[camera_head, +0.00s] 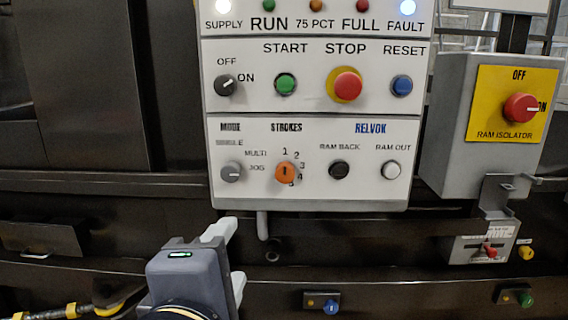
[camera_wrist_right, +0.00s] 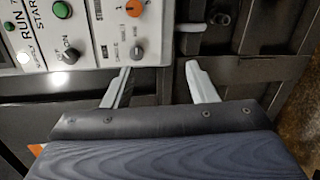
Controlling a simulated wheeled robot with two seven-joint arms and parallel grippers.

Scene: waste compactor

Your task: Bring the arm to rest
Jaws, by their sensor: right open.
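My right gripper (camera_head: 228,258) is in the lower middle of the head view, below the control panel's lower left part. Its pale fingers are apart with nothing between them. In the right wrist view the open fingers (camera_wrist_right: 160,85) point toward the dark machine front beside the panel edge. I cannot tell whether a fingertip touches the panel. My left gripper is in neither view.
The white control panel (camera_head: 310,110) has buttons, knobs and lamps; the supply and fault lamps are lit. A grey ram isolator box (camera_head: 450,130) with a red knob (camera_head: 521,107) stands to the right. A small box with a red switch (camera_head: 490,250) hangs below it.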

